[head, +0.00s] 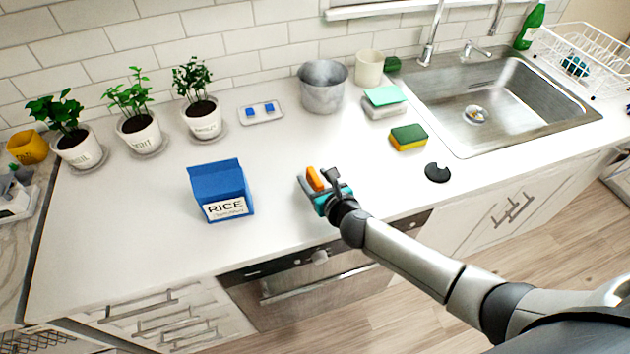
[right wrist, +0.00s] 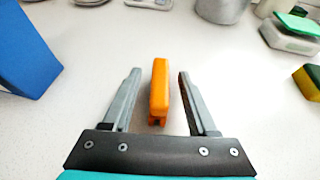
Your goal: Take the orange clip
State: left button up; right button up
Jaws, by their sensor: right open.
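The orange clip (head: 314,179) lies on the white counter in front of the sink area, to the right of the blue rice bag. In the right wrist view the orange clip (right wrist: 159,90) is between the two grey fingers, with a gap on each side. My right gripper (head: 316,178) is open around it, low over the counter; it also shows in the right wrist view (right wrist: 158,88). The fingers do not visibly touch the clip. My left gripper is in neither view.
A blue rice bag (head: 221,191) stands to the left of the gripper. A green and yellow sponge (head: 408,137) and a black disc (head: 437,173) lie to the right. A metal pot (head: 322,88) and potted plants (head: 138,131) stand along the back. The counter around the clip is clear.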

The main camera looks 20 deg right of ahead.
jog(key=shift+c, duration=0.4)
grip_shut()
dwell(0.4)
